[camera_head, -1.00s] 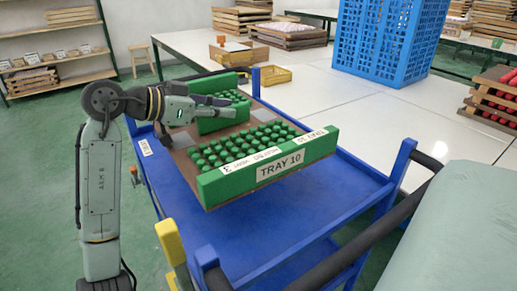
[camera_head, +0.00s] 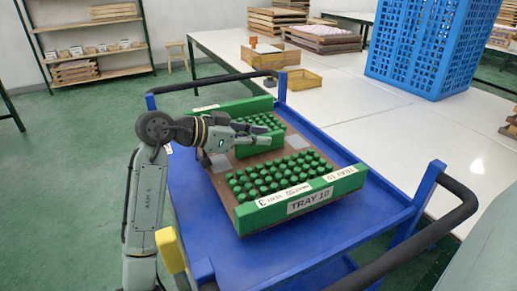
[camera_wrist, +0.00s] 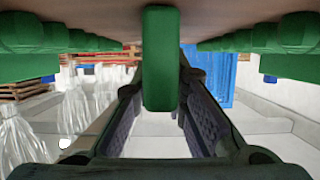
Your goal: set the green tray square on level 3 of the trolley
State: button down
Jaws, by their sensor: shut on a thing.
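The green tray (camera_head: 325,194) has a brown base, green end walls and rows of green knobs; its front label reads TRAY 10. It is over the top deck of the blue trolley (camera_head: 375,215), looking roughly in line with it. I cannot tell whether it touches the deck. My gripper (camera_head: 262,134) reaches in from the left over the tray's middle. In the wrist view, the fingers of my gripper (camera_wrist: 160,100) are on either side of an upright green bar (camera_wrist: 160,60) under the pale underside above. The trolley's level markings are not readable.
Black-gripped handles (camera_head: 425,235) and corner posts rise around the deck. A long white table (camera_head: 350,110) stands behind the trolley, with a blue crate (camera_head: 430,45) and a yellow box (camera_head: 298,79) on it. Bare deck shows left and right of the tray.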

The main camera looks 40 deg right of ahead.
aim_at(266, 150)
jog(key=shift+f, duration=1.6)
jog(key=shift+f, duration=0.1)
jog(key=c, duration=1.6)
grip_release()
